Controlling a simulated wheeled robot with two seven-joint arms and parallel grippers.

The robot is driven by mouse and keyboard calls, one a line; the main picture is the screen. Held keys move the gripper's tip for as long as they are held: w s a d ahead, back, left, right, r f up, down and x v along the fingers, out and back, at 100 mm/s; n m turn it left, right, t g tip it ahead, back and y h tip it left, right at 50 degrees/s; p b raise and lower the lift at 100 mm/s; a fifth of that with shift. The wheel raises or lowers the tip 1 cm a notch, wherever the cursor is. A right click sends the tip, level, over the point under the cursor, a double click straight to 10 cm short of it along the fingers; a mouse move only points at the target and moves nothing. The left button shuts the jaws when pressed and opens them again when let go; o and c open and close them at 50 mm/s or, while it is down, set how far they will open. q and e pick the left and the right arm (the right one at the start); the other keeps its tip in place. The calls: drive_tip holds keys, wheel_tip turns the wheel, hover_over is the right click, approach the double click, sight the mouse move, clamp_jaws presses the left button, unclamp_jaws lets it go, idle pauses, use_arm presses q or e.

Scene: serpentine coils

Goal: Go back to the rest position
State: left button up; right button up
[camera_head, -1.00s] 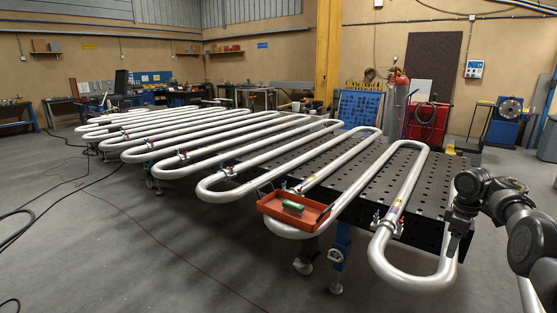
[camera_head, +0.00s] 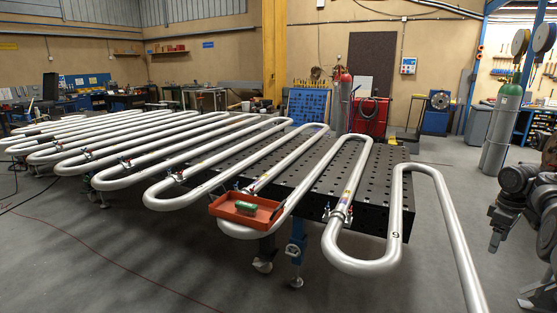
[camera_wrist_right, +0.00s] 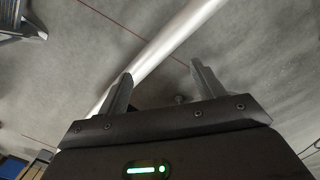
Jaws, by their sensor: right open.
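My right gripper (camera_head: 496,235) hangs at the right edge of the head view, to the right of the coil's last pipe and apart from the table. In the right wrist view its two fingers (camera_wrist_right: 160,90) stand wide apart with nothing between them that is held. A silver pipe (camera_wrist_right: 165,45) passes beyond the fingers over the grey floor. The long serpentine coil (camera_head: 398,205) lies on the black perforated table (camera_head: 318,182), its right end bent down towards the floor. My left gripper is not in view.
An orange tray (camera_head: 230,212) with a green object (camera_head: 246,206) sits on the coil near the table's front edge. Gas cylinders (camera_head: 500,130) stand at the back right. A red welding unit (camera_head: 370,117) stands behind the table. The floor (camera_head: 430,280) around the right pipe is clear.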

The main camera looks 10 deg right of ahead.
drive_tip(key=s+d+f+m+h, duration=0.15)
drive_tip(key=s+d+f, duration=0.3)
drive_tip(key=f, duration=0.45)
drive_tip(key=s+d+f+m+g+h, duration=0.1)
drive_tip(key=s+d+f+h, duration=0.1)
drive_tip(key=s+d+f, duration=0.35)
drive_tip(key=s+d+f+m+h, duration=0.1)
drive_tip(key=s+d+f+h, duration=0.15)
drive_tip(key=s+f, duration=0.6)
drive_tip(key=s+d+f+n+t+h, duration=0.25)
drive_tip(key=s+f+n, duration=0.25)
drive_tip(key=s+f, duration=1.15)
drive_tip(key=s+a+f+m+y, duration=0.1)
drive_tip(key=s+a+f+y, duration=0.15)
drive_tip(key=a+f, duration=0.6)
drive_tip(key=s+a+f+y, duration=0.1)
drive_tip(key=s+a+f, duration=0.3)
drive_tip(key=a, duration=0.8)
drive_tip(key=s+a+f+m+y, duration=0.1)
drive_tip(key=s+a+f, duration=0.1)
drive_tip(key=a+f, duration=0.7)
drive_tip(key=s+a+f+y, duration=0.1)
drive_tip(key=a+f+y, duration=0.1)
drive_tip(key=a, duration=1.4)
drive_tip(key=s+a+f+m+y, duration=0.1)
drive_tip(key=a+f, duration=0.3)
drive_tip(key=a, duration=1.3)
drive_tip(key=shift+s+a+f+y, duration=0.15)
drive_tip(key=shift+a+f+y, duration=0.15)
drive_tip(key=shift+y, duration=0.5)
